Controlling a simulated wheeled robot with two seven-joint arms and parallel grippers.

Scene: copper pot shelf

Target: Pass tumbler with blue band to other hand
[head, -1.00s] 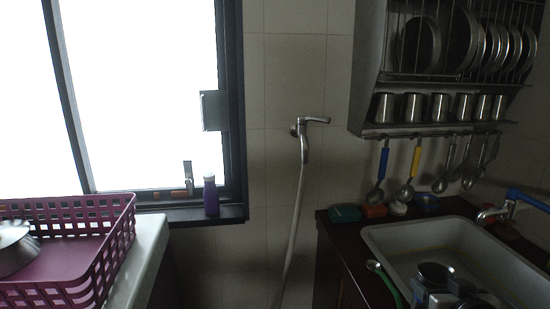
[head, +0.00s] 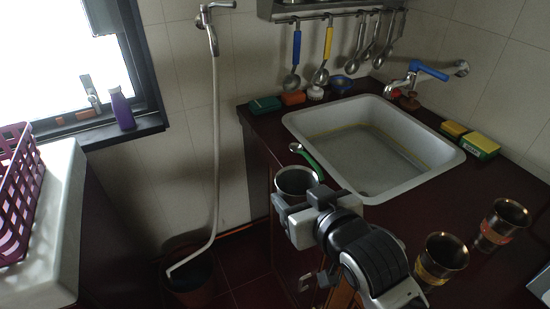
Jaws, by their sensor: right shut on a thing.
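My right gripper (head: 303,214) is shut on a metal tumbler (head: 297,179), which it holds upright in front of the counter's left edge. The tumbler's open rim faces up. The gripper covers much of its side, so I cannot make out a blue band. Two other metal tumblers stand on the dark counter to the right: one with a yellow-orange band (head: 442,259) and one with a reddish band (head: 503,223). My left gripper is not in view.
A sink (head: 460,160) with a blue-handled tap (head: 428,70) is set in the counter. A green-handled tool (head: 307,158) lies at its left edge. Sponges (head: 483,146) lie at the right. A purple basket (head: 14,190) sits on a white ledge (head: 62,215) at left.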

